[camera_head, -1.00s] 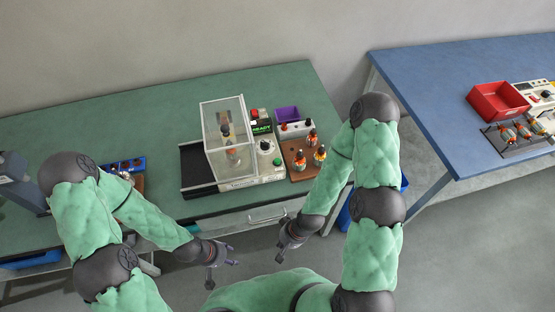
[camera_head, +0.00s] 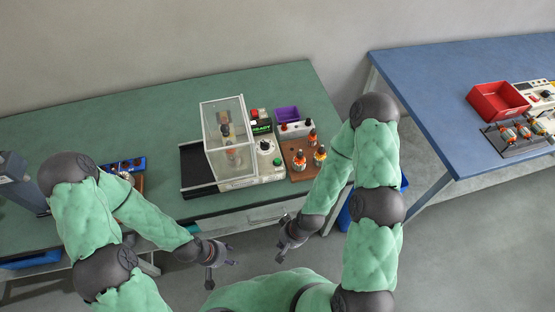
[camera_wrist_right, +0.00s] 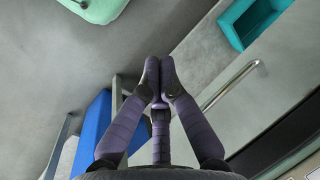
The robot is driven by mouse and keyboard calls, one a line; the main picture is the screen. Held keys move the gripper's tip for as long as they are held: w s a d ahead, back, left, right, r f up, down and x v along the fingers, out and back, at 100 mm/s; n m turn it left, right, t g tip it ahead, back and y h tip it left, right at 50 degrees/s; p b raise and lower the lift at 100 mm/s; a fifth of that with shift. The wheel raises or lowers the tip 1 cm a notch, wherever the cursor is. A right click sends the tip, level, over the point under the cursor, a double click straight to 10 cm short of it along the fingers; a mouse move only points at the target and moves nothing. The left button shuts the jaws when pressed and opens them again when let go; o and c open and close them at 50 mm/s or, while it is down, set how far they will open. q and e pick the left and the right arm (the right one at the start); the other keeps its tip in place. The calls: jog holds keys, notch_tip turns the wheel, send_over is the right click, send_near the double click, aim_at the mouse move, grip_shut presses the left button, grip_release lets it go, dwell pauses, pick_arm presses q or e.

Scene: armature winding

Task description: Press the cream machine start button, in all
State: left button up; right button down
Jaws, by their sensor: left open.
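The cream machine (camera_head: 252,180) stands near the front edge of the green table, with a clear-walled cover (camera_head: 222,135) over its left part and an armature (camera_head: 233,156) inside. A green button (camera_head: 277,162) is on its right front, below a round dark-topped knob (camera_head: 265,146). A display (camera_head: 262,128) with green text that seems to read READY stands behind, with a red button (camera_head: 254,114) above it. My left gripper (camera_head: 222,276) is open and empty, in front of the table. My right gripper (camera_head: 283,254) is also in front of the table, apart from the machine; its fingertips (camera_wrist_right: 159,64) are together and empty.
A brown board (camera_head: 300,174) with several armatures is right of the machine, near a purple bin (camera_head: 286,114). A blue tray (camera_head: 126,165) is on the left. A blue table (camera_head: 440,90) with a red bin (camera_head: 498,101) stands at right. The green table's back is clear.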

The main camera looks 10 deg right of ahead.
jog(key=shift+r, duration=0.1)
jog(key=w+d+r+n+t+p, duration=0.1)
jog(key=w+r, duration=0.4)
jog(key=w+d+r+n+t+p, duration=0.1)
jog(key=w+r+t+p, duration=0.1)
jog(key=w+r, duration=0.3)
jog(key=w+d+r+n+t+p, duration=0.1)
jog(key=w+r+n+p, duration=0.1)
jog(key=w+r, duration=0.3)
jog(key=shift+w+d+y, duration=0.1)
jog(key=shift+w+y, duration=0.3)
jog(key=shift+w, duration=0.05)
jog(key=w+d+r+n+t, duration=0.1)
jog(key=w+r+n+t, duration=0.2)
jog(key=w+r+n, duration=0.2)
jog(key=w+r, duration=0.3)
jog(key=r, duration=0.4)
jog(key=shift+w+d+r, duration=0.15)
jog(key=shift+d+r, duration=0.05)
jog(key=shift+f, duration=0.15)
jog(key=b, duration=0.7)
send_over(278, 162)
notch_tip(278, 162, down, 7)
jog(key=shift+f, duration=0.1)
jog(key=shift+f+b, duration=0.55)
jog(key=shift+f, duration=0.15)
